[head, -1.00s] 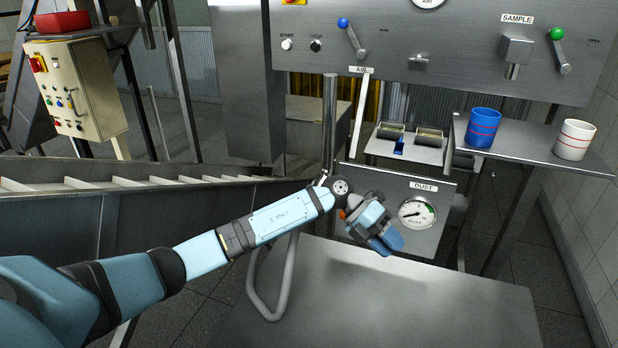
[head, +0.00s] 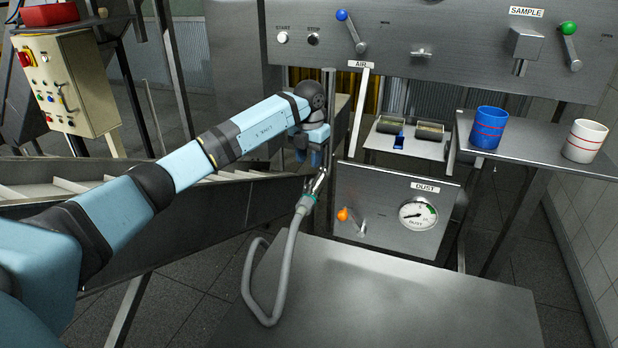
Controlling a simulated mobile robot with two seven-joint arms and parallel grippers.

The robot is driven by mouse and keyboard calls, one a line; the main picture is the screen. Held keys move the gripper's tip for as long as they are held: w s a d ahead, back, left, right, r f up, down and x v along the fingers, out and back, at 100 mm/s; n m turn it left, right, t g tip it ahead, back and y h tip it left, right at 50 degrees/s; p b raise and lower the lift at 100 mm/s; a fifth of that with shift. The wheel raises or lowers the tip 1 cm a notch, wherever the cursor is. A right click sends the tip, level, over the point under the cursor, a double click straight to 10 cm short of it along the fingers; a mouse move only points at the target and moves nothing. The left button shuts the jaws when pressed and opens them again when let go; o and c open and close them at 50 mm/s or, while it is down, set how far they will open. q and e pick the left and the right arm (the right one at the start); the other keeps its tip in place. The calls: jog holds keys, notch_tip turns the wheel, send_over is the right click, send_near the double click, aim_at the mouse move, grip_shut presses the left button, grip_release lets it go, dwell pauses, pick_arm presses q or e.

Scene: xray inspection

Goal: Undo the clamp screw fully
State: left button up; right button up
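No part is labelled as the clamp screw. A small metal wing-shaped knob (head: 422,53) sits on the upper steel panel, right of the AIR label, and I cannot tell if it is the clamp screw. The gripper is below and left of this knob, well apart from it. My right gripper is not in view.
The dust panel (head: 370,190) has an orange lever (head: 343,214). A blue cup (head: 488,128) and a white cup (head: 584,141) stand on the right shelf (head: 530,145).

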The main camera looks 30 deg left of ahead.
aim_at(309, 181)
pick_arm(q)
notch_tip(309, 181, down, 8)
jog(key=shift+r+p, duration=0.25)
jog(key=shift+p, duration=0.3)
grip_shut()
